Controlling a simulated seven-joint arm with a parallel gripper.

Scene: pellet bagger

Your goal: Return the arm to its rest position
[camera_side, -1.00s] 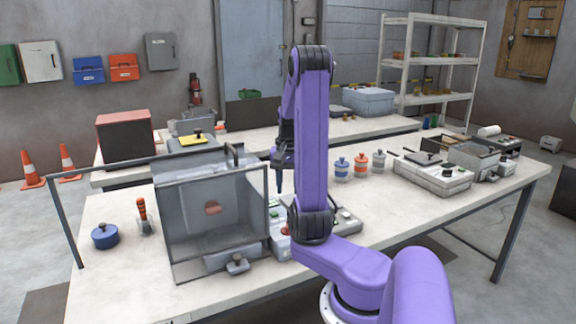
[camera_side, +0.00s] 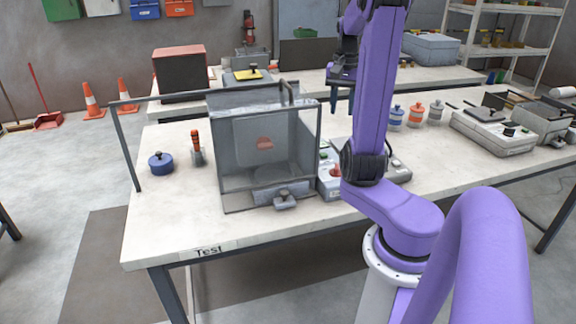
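My purple arm stands at the front of the workbench (camera_side: 175,225), with its upper part cut off by the top edge of the picture. My gripper (camera_side: 343,103) hangs pointing down behind the arm link, above the bench's back part. Its two blue fingers show apart with a gap between them, and nothing shows in it. Part of the gripper's body is hidden by the arm link. The fingers are clear of the bottles to their right.
Bottles (camera_side: 416,113) and a scale-like device (camera_side: 492,132) stand to the right.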

